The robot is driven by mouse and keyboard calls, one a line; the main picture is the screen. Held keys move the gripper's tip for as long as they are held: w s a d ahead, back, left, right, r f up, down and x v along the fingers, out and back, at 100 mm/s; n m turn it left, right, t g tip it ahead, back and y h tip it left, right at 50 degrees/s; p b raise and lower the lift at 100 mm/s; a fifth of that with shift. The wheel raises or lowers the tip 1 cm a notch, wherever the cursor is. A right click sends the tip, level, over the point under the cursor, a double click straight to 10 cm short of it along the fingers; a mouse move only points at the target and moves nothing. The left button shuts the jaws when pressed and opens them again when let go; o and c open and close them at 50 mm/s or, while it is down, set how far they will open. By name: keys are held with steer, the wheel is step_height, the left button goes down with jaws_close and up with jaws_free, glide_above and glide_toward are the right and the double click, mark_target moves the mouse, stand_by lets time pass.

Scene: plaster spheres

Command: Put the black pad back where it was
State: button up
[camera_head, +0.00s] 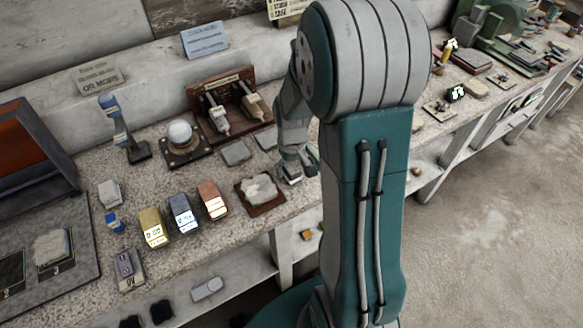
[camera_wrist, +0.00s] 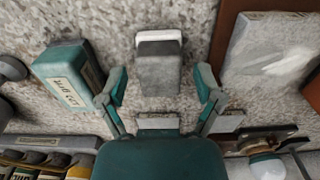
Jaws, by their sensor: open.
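A dark grey to black pad (camera_wrist: 159,72) with a white edge lies on the speckled bench top. In the wrist view it sits between the spread fingers of my gripper (camera_wrist: 162,80), with a gap on each side. In the head view my gripper (camera_head: 297,163) is low over the bench, right of the brown tray, and the pad (camera_head: 291,176) shows only partly beneath it. My gripper is open and holds nothing. More dark pads (camera_head: 161,311) lie on the lower shelf. I cannot tell which spot the pad came from.
A brown tray (camera_head: 281,200) with a white plaster piece is close left of my gripper. A teal box (camera_wrist: 67,75) stands on its other side. Grey pads (camera_head: 236,152), a sphere on a stand (camera_head: 180,133) and a wooden rack (camera_head: 249,99) are behind. The bench's front edge is near.

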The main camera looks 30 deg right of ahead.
mark_target(291, 167)
step_height(291, 167, up, 11)
steer(key=s+a+r+t, duration=0.5)
steer(key=s+a+r, duration=0.6)
steer(key=s, duration=0.3)
steer(key=shift+s+a+r+t, duration=0.2)
steer(key=shift+s+t, duration=0.1)
steer(key=shift+s, duration=0.1)
